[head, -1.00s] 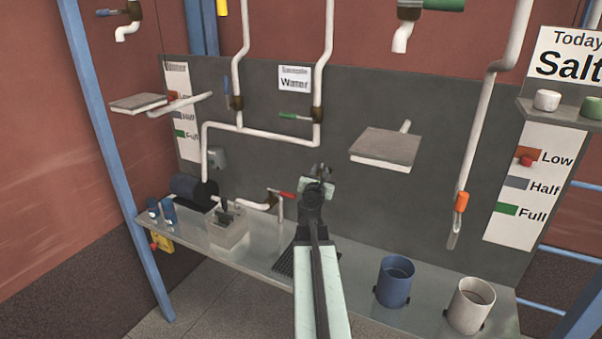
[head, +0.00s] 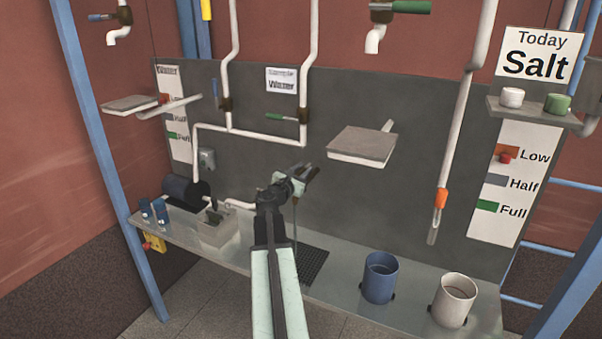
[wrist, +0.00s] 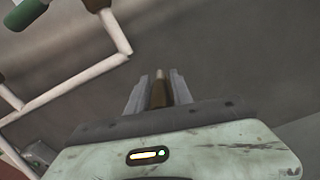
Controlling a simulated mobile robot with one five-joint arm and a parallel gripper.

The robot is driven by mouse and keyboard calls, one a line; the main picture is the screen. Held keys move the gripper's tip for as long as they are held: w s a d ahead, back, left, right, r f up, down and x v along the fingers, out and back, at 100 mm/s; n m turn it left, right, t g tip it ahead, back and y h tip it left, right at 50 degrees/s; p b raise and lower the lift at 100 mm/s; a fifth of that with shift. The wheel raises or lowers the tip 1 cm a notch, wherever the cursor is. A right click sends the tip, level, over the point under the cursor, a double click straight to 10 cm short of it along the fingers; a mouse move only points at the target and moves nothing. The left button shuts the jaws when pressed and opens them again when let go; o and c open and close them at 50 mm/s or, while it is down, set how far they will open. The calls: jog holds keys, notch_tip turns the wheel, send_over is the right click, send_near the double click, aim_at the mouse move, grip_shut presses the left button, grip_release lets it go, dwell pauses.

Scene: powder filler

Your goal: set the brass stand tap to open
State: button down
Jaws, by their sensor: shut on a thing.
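My gripper (head: 308,171) is in front of the grey back panel, above the bench and its dark grate. In the wrist view my gripper (wrist: 158,90) is shut on a narrow brown, brass-coloured piece (wrist: 158,96) with a pale tip. I take this piece to be part of the brass stand tap; which part cannot be told. A thin grey upright stem (head: 295,222) shows just below my gripper in the head view. My gripper and wrist hide most of the tap there, so its setting cannot be read.
A grey shelf (head: 362,146) juts out to the right of my gripper. White pipes (head: 260,136) with a green-handled valve (head: 283,116) run up the panel on the left. A blue cup (head: 381,278) and a white cup (head: 453,299) stand on the bench (head: 345,289) at right.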

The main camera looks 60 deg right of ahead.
jog(key=shift+w+d+r, duration=0.1)
jog(key=c, duration=1.1)
grip_release()
jog(key=shift+d, duration=0.1)
jog(key=a, duration=0.8)
